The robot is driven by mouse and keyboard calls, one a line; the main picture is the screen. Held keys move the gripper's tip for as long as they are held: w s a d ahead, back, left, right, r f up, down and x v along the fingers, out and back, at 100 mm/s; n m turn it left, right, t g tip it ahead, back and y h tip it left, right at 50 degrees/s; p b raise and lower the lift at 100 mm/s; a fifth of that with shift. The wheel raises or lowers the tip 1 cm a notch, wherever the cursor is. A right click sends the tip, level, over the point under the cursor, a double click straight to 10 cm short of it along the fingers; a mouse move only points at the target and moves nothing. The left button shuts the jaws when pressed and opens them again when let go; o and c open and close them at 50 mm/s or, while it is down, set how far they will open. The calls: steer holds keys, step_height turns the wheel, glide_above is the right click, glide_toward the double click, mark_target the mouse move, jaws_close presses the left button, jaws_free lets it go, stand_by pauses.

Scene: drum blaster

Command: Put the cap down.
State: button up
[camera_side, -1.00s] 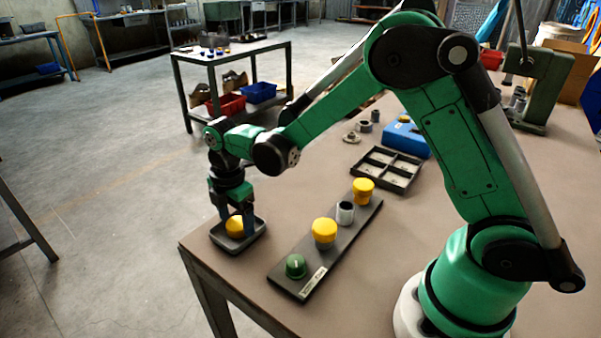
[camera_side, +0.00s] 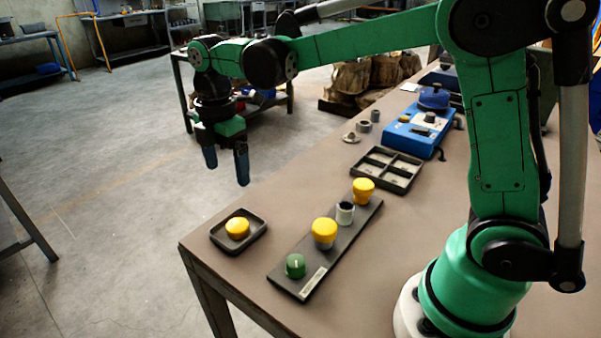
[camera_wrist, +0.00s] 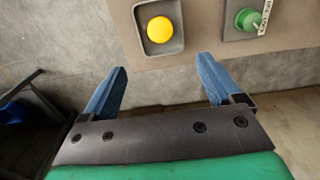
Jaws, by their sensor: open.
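The yellow cap (camera_side: 237,227) rests in a small dark tray (camera_side: 259,236) near the table's front left corner. In the wrist view the cap (camera_wrist: 160,30) lies in the tray (camera_wrist: 178,46), ahead of the fingertips and apart from them. My gripper (camera_side: 226,168) is open and empty, raised well above the tray. In the wrist view my gripper's two blue fingers (camera_wrist: 162,72) stand wide apart with nothing between them.
A dark strip (camera_side: 283,278) beside the tray bears a green knob (camera_side: 295,265), a grey cylinder (camera_side: 345,212) and two yellow-capped pieces (camera_side: 324,232). Behind are an empty divided tray (camera_side: 402,161) and a blue box (camera_side: 416,138). The air around my gripper is clear.

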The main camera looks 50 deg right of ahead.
steer(key=s+d+m+t, duration=0.4)
steer(key=s+m+t, duration=0.3)
steer(key=m, duration=1.1)
steer(key=shift+s+r, duration=0.2)
steer(key=shift+s, duration=1.85)
steer(key=shift+d, duration=0.1)
